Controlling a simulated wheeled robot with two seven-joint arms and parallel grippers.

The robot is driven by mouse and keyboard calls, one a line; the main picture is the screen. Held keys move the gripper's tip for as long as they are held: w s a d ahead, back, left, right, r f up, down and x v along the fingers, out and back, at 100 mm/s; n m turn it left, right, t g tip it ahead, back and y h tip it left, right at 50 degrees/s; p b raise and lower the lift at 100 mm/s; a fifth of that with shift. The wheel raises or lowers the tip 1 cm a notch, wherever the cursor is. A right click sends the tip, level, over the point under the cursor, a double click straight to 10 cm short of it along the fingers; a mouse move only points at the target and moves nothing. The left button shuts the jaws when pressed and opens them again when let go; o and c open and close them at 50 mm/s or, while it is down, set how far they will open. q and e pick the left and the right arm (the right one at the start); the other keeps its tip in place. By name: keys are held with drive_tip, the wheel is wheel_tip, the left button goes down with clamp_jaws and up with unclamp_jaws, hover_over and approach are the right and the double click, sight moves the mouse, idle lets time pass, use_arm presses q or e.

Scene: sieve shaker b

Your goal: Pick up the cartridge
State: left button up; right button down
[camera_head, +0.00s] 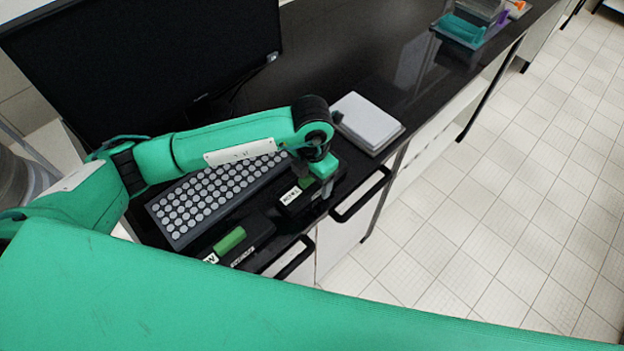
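A green cartridge-like block (229,240) lies in a black labelled holder (262,228) near the counter's front edge. A second black holder (294,207) with a white label stands to its right, with a bit of green (305,183) showing at its top. I cannot tell for sure which green piece is the cartridge. My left gripper (326,189) points down at the right end of the second holder. Its fingers are small and dark here, so I cannot tell whether they are open, shut or touching the green piece. My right gripper is not in view.
A grey rack with many round white tops (205,205) lies behind the holders, under my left arm. A white flat device (367,122) is to the right. A monitor (140,60) stands behind. Black handles (362,195) project at the front edge. A teal tray (459,31) is far off.

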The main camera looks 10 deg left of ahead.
use_arm(q)
drive_tip(key=c, duration=1.1)
drive_tip(key=shift+o, duration=0.2)
drive_tip(key=shift+r, duration=0.2)
